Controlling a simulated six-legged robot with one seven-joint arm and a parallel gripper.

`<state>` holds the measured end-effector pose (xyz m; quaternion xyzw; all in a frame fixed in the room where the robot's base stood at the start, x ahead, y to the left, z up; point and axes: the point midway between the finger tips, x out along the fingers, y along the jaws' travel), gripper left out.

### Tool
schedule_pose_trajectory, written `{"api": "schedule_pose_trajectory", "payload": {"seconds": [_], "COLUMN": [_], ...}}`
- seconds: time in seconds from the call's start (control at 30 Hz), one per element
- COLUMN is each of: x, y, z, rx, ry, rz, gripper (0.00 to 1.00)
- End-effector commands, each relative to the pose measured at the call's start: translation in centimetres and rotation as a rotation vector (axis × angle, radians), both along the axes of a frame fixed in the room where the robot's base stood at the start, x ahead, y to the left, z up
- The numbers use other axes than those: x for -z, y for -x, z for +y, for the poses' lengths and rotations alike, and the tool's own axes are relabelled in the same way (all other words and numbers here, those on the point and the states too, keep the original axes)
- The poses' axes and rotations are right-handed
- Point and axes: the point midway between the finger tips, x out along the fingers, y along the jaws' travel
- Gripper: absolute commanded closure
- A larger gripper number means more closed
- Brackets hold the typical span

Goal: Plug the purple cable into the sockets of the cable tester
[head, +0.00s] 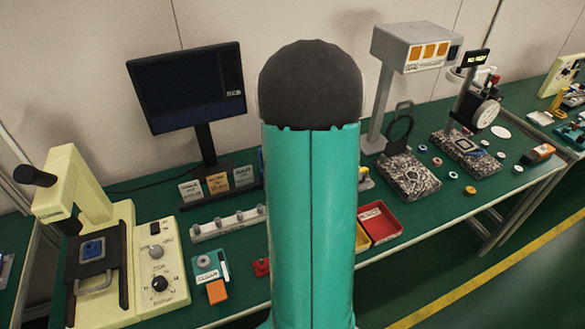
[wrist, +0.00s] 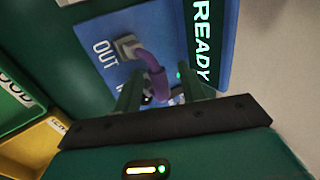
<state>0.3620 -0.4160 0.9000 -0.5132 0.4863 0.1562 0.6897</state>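In the wrist view the cable tester (wrist: 105,30) shows as a tilted blue face with an OUT label, part of a second label and a lit READY strip. One pale plug of the purple cable (wrist: 152,62) sits at the socket beside OUT. The cable bends from there down between the two green fingers of my gripper (wrist: 160,85). The fingers stand either side of it, close to the panel. The cable's other end and the second socket are mostly hidden, so I cannot tell whether the fingers grip it. In the head view I cannot make out tester or cable; my arm blocks the middle.
Yellow (wrist: 35,150) and green bins lie left in the wrist view. In the head view a red tray (head: 380,222) is right of my arm. A monitor (head: 188,88), a cream machine (head: 120,250) and a grey post with a display box (head: 415,48) stand on the green bench.

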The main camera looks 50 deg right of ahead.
Motion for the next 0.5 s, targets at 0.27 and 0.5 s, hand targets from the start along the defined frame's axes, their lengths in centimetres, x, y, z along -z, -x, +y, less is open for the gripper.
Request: {"api": "schedule_pose_trajectory", "payload": {"seconds": [0.27, 0.5], "x": [-0.2, -2.6], "y": [0.1, 1.4], "z": [0.0, 0.9], "rx": [0.000, -0.002], "ry": [0.000, 0.002], "rz": [0.000, -0.002], "gripper": [0.59, 0.59]}}
